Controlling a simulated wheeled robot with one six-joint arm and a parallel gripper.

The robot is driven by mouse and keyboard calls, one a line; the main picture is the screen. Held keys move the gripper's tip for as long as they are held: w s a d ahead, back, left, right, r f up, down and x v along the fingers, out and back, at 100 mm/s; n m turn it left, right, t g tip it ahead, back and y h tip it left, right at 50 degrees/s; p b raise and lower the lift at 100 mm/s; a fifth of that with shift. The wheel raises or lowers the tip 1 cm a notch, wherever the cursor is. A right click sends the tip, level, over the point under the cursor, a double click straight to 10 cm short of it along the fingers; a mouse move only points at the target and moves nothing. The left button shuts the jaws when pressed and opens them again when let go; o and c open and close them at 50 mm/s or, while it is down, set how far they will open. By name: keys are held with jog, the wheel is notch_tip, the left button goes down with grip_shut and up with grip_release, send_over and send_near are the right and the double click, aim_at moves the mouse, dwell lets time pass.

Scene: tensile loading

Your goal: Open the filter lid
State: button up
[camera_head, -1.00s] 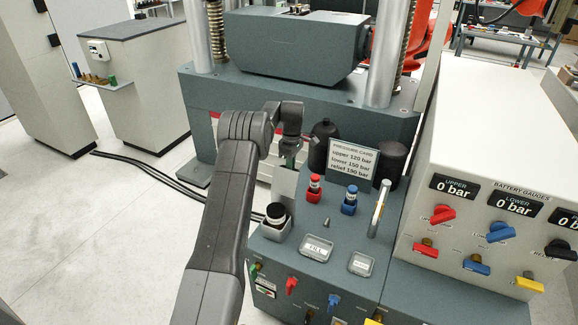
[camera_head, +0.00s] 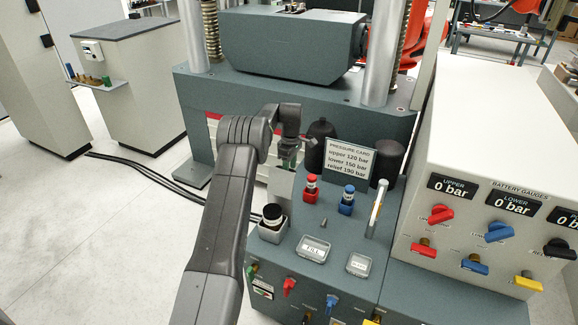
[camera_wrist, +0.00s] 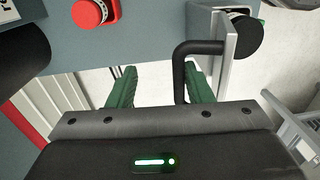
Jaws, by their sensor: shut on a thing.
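The filter lid (camera_wrist: 226,50) is a grey plate with a black bent handle (camera_wrist: 197,46). In the wrist view it stands on edge beside the filter opening, with the black round filter (camera_wrist: 242,36) on its other side. In the head view, the lid (camera_head: 280,184) shows as a pale upright plate behind the black-topped filter housing (camera_head: 272,222). In the head view, my gripper (camera_head: 288,158) is partly hidden by my arm.
Red (camera_head: 311,188) and blue (camera_head: 347,200) valves, a pressure card (camera_head: 350,160) and black bottles (camera_head: 320,143) stand near my gripper. The grey press frame (camera_head: 300,105) is behind. A gauge cabinet (camera_head: 480,150) stands right. Open floor (camera_head: 90,230) lies left.

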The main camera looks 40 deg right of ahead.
jog(key=shift+w+d+r, duration=0.1)
jog(key=shift+r, duration=0.1)
notch_tip(320, 180, up, 13)
jog(key=shift+w+d+r, duration=0.15)
jog(key=shift+d+r, duration=0.05)
jog(key=shift+d, duration=0.05)
dwell(0.4)
notch_tip(320, 180, down, 9)
jog(key=shift+a, duration=0.25)
dwell(0.4)
